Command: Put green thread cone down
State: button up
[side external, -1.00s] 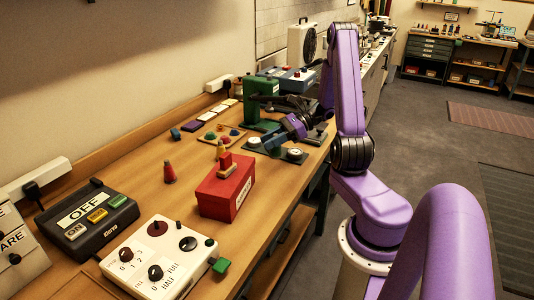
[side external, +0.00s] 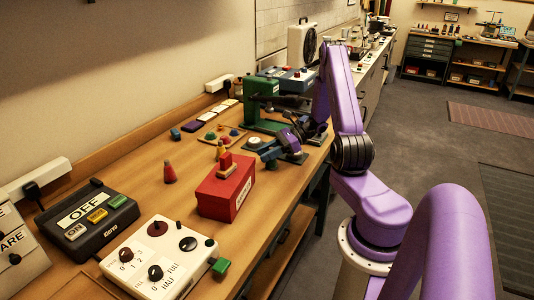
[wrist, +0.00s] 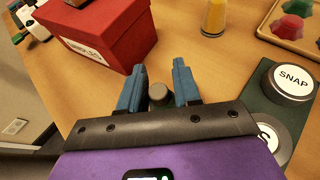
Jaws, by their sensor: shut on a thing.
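My gripper (side external: 270,157) is low over the bench, right of the red box, beside the dark pad with white discs. In the wrist view my gripper (wrist: 158,88) has its blue fingers on either side of a small round greyish-brown top (wrist: 158,94). A red cone (side external: 169,173) and a yellow cone (side external: 221,151) stand upright on the bench.
The red box (side external: 224,190) is close by on the left, and the dark pad (wrist: 262,102) with a "SNAP" disc (wrist: 291,81) is close on the right. A tray (side external: 222,134) of coloured pieces is behind. Bare bench (wrist: 177,45) lies beyond the fingertips.

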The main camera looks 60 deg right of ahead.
jog(key=shift+f, duration=0.1)
jog(key=o, duration=1)
jog(key=shift+o, duration=0.2)
